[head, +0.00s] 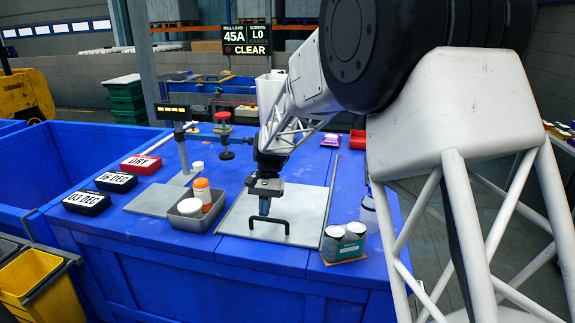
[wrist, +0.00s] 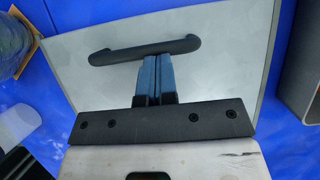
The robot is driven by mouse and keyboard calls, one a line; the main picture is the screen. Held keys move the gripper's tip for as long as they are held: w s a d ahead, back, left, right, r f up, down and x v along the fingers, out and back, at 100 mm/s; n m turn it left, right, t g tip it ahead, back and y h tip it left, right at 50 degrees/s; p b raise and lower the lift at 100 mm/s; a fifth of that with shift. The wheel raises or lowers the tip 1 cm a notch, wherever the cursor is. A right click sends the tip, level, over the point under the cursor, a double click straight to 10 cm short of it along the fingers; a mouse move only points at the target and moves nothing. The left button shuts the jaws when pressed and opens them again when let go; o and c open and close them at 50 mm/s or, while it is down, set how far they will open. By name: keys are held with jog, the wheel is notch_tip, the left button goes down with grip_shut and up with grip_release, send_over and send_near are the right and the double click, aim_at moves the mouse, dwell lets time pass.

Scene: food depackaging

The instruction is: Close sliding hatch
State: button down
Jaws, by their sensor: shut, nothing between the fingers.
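The sliding hatch (head: 305,205) is a flat grey metal plate set in the blue table top, and it fills much of the wrist view (wrist: 225,85). Its black bar handle (head: 283,222) is near the plate's front edge, and crosses the upper part of the wrist view (wrist: 115,52). My gripper (head: 264,208) points down over the plate, right at the handle. Its blue fingers (wrist: 155,62) are together with nothing between them. Their tips overlap the handle's edge in the wrist view; I cannot tell whether they touch it.
Cans on a cardboard tray (head: 344,258) stand right of the plate. A grey metal tray (head: 180,222) holding an orange-topped bottle (head: 202,190) and a white round item stands left of it. Black and red date blocks (head: 117,181) lie farther left, beside a blue bin (head: 85,155).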

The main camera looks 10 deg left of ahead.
jog(key=shift+s+f, duration=0.1)
jog(key=shift+f, duration=0.1)
jog(key=shift+w+f, duration=0.2)
jog(key=shift+w, duration=0.55)
jog(key=w, duration=0.3)
jog(key=shift+r, duration=0.1)
jog(key=v, duration=0.9)
jog(key=shift+r, duration=0.35)
jog(key=shift+t, duration=0.9)
jog(key=w+r, duration=0.1)
jog(key=w+d+r, duration=0.1)
jog(key=w, duration=0.1)
jog(key=shift+w+d+r, duration=0.1)
jog(key=shift+w+r, duration=0.05)
jog(key=shift+r, duration=0.2)
jog(key=shift+f, duration=0.15)
